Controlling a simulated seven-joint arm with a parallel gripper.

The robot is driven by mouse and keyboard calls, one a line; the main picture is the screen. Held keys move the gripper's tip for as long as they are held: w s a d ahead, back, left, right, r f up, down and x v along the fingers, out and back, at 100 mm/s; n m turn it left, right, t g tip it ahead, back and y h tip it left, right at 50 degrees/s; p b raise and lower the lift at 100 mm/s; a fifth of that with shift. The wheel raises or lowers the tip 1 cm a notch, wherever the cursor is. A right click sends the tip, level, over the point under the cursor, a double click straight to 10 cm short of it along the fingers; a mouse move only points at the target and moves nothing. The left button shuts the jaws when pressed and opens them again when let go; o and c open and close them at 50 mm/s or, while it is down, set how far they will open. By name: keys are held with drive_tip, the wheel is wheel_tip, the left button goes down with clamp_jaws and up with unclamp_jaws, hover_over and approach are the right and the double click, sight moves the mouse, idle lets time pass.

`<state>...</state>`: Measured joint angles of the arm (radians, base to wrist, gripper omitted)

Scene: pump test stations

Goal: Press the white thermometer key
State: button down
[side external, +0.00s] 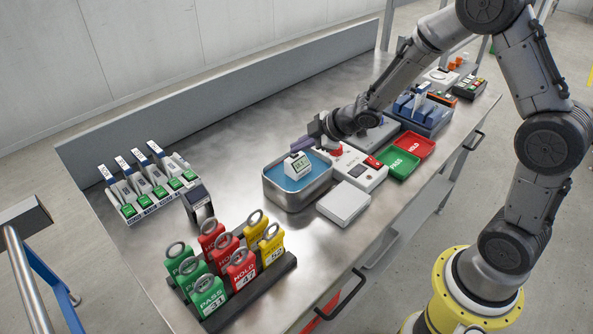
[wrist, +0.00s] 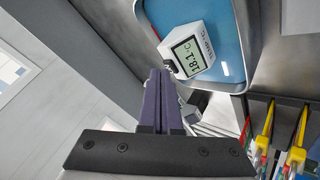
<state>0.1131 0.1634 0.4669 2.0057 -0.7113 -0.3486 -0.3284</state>
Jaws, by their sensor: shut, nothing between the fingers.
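The white thermometer (side external: 298,166) is a small wedge-shaped unit with a grey display, at the blue-filled metal basin (side external: 274,191). In the wrist view the thermometer (wrist: 205,33) reads about 18.1 °C, and the blue basin surface (wrist: 232,68) shows beside it. My gripper (side external: 299,144) has purple fingers and is just behind and above the thermometer in the side view. In the wrist view the gripper's fingertips (wrist: 160,72) are together and empty, close to the thermometer's lower-left corner. I cannot tell whether they touch it.
A white box (side external: 344,204) and a white device with a red knob (side external: 357,168) stand right of the basin. Green PASS (side external: 399,164) and red HOLD (side external: 418,144) trays lie beyond. A tag rack (side external: 240,291) is in front. Bare metal table lies left of the basin.

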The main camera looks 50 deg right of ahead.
sight(299, 158)
drive_tip(key=shift+f, duration=0.25)
idle(0.4)
drive_tip(key=shift+r, duration=0.55)
drive_tip(key=shift+r, duration=0.1)
drive_tip(key=shift+r, duration=2.9)
